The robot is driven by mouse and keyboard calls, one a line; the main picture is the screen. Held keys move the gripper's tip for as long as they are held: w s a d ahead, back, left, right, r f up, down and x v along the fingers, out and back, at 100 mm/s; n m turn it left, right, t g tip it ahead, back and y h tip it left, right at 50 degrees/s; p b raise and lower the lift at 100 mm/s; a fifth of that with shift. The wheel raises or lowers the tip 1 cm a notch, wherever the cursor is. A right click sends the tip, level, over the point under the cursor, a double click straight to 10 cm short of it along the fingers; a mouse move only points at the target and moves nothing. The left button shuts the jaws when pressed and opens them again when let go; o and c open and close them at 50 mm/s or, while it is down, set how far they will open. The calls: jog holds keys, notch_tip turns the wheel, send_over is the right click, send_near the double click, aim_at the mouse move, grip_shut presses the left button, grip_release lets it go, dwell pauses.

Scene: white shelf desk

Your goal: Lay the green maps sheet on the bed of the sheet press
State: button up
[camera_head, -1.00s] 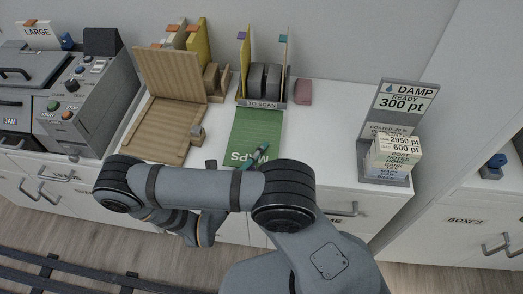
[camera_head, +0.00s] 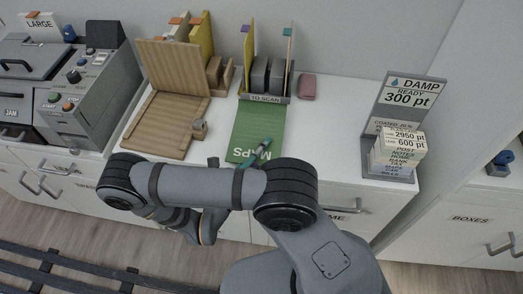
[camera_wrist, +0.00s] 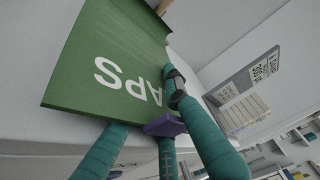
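My gripper (camera_wrist: 150,110) has teal fingers at that edge: one lies over the sheet's face, and another's tip is hidden behind the sheet. Whether they clamp it I cannot tell. A teal finger also shows in the head view. A wooden hinged board, apparently the sheet press (camera_head: 156,124), stands left with its lid raised.
The TO SCAN rack (camera_head: 265,97) holds dividers behind the sheet. A pink block (camera_head: 308,87) lies right of it. A grey machine (camera_head: 90,105) stands at far left. A DAMP stand (camera_head: 395,165) with labelled cards is at right. Desk between sheet and stand is clear.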

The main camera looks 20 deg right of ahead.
jog(key=shift+o, duration=0.3)
jog(key=v, duration=1.1)
jog(key=shift+a+f, duration=0.2)
jog(key=shift+f, duration=0.2)
jog(key=shift+s+a+r, duration=0.25)
jog(key=shift+s+r, duration=0.05)
